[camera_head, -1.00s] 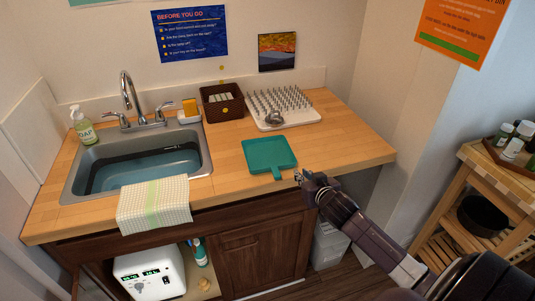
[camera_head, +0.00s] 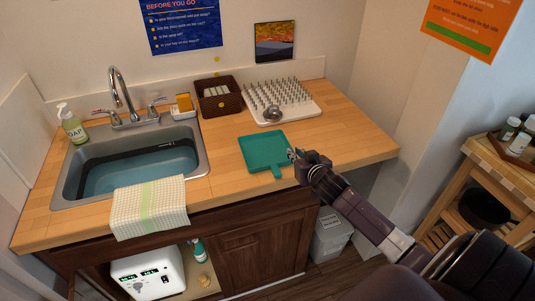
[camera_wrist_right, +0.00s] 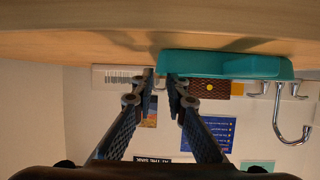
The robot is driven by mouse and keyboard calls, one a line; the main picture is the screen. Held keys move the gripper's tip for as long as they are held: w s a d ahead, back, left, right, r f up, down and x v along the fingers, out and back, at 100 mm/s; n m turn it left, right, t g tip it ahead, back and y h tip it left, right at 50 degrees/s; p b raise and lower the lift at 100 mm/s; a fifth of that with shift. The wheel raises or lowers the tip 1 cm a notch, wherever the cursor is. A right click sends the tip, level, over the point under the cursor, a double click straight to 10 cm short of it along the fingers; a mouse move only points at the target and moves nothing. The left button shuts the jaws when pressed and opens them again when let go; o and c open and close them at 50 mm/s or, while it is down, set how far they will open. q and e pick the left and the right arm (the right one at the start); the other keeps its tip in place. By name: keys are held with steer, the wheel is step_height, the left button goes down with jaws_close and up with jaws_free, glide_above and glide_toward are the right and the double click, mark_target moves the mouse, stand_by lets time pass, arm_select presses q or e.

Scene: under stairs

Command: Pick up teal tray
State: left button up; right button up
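The teal tray (camera_head: 265,150) lies flat on the wooden counter, right of the sink, its short handle toward the front edge. My right gripper (camera_head: 294,155) is at the tray's right edge, low over the counter. In the right wrist view, which looks upside down, the two fingers (camera_wrist_right: 163,82) stand a small gap apart, and the tray (camera_wrist_right: 225,66) shows just beyond them. One fingertip is at the tray's end and the other overlaps it. I cannot tell whether they touch it. My left gripper is not in view.
A white spiked rack (camera_head: 312,112) with a metal item and a brown basket (camera_head: 218,97) stand behind the tray. The sink (camera_head: 130,165) with a towel (camera_head: 150,207) is left. The counter right of the tray is clear.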

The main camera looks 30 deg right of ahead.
steer(key=shift+w+d, duration=0.15)
steer(key=shift+w, duration=0.25)
steer(key=shift+p+x, duration=0.8)
steer(key=shift+x, duration=1.5)
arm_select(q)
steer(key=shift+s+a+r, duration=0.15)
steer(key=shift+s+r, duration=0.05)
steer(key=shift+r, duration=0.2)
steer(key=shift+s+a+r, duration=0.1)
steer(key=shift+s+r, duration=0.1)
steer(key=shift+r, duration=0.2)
arm_select(e)
steer(key=shift+d+r, duration=0.1)
steer(key=shift+c, duration=0.6)
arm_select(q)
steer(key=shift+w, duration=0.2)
arm_select(e)
jaws_close()
steer(key=shift+r, duration=0.15)
